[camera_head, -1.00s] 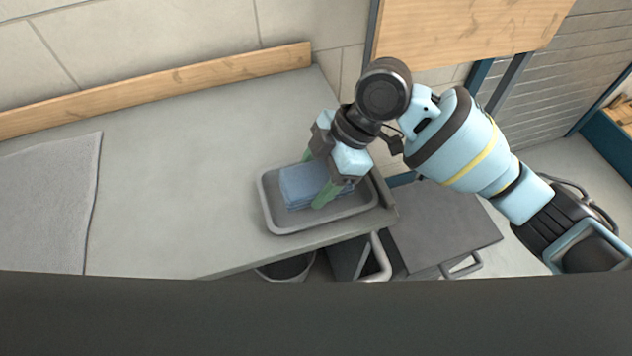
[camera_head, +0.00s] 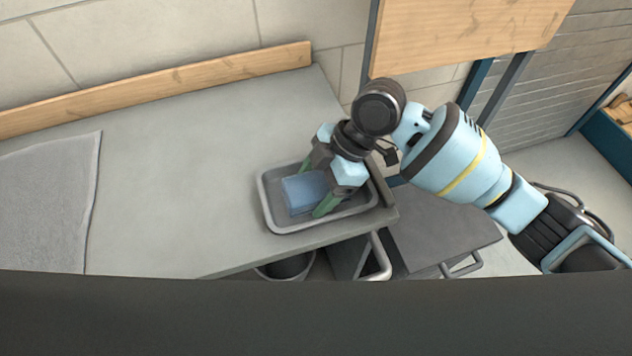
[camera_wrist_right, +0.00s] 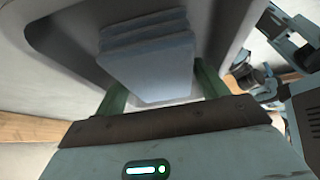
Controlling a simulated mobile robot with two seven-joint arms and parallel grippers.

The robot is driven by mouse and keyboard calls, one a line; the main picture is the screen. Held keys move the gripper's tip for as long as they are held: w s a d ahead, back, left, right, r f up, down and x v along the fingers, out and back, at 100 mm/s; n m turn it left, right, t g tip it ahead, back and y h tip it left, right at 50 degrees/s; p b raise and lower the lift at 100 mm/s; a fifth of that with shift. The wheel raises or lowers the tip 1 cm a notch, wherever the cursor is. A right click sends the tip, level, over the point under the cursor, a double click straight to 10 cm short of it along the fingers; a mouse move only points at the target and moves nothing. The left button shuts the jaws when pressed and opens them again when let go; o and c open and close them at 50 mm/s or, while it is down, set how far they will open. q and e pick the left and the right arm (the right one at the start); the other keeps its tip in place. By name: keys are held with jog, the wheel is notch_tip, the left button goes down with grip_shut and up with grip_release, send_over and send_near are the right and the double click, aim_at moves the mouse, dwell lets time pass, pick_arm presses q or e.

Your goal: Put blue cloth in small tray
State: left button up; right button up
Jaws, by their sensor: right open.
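The folded blue cloth (camera_head: 304,191) lies inside the small grey tray (camera_head: 277,224) on the worktop. My right gripper (camera_head: 314,190) is at the tray with its green fingers apart, one on either side of the cloth. In the right wrist view the cloth (camera_wrist_right: 148,58) shows its stacked folds between the two open fingers (camera_wrist_right: 160,92), and the tray (camera_wrist_right: 85,15) surrounds it. Whether a finger touches the cloth is hard to tell. My left gripper is in neither view.
A grey towel (camera_head: 48,200) lies flat at the left of the worktop (camera_head: 190,150). A wooden strip (camera_head: 160,88) runs along the back. A bucket (camera_head: 287,267) and a dark cart (camera_head: 440,225) stand below the front edge. The middle of the worktop is clear.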

jog(key=v, duration=1.2)
jog(key=shift+r, duration=0.15)
